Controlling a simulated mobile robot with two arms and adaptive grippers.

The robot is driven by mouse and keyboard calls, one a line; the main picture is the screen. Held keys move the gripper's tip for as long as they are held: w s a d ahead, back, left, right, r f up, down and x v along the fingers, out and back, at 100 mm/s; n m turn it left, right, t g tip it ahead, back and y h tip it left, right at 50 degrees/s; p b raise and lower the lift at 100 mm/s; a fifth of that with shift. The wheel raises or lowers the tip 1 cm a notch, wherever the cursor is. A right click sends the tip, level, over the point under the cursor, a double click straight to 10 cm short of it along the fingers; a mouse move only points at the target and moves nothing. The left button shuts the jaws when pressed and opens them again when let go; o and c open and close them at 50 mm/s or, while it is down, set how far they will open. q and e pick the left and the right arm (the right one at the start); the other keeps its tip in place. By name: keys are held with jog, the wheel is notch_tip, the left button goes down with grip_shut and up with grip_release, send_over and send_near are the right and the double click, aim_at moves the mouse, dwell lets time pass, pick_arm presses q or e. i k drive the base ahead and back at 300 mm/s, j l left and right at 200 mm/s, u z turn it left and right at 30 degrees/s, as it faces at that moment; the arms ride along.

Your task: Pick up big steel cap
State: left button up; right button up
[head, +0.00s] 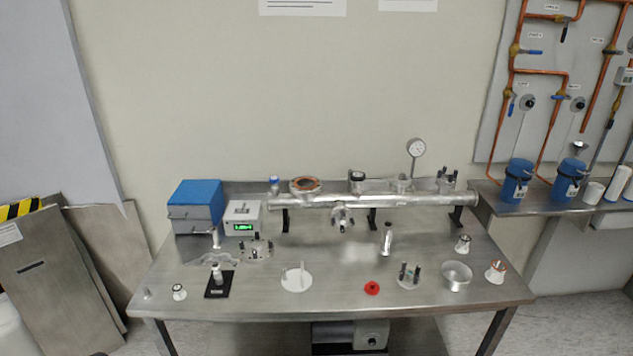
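A wide, round steel piece (457,277), open at the top like a bowl, stands at the right front of the steel table; it looks like the big steel cap. Neither of my grippers is in view. Nothing touches the steel piece, and its whole near side shows.
The steel table (330,302) also carries a red disc (372,288), a white round plate (296,279), a round base with dark posts (409,276) and a small orange-ringed piece (495,271). A steel pipe assembly (365,201) runs along the back. The front edge is clear.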

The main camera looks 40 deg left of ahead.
aim_at(264, 255)
jog(key=u, duration=1.65)
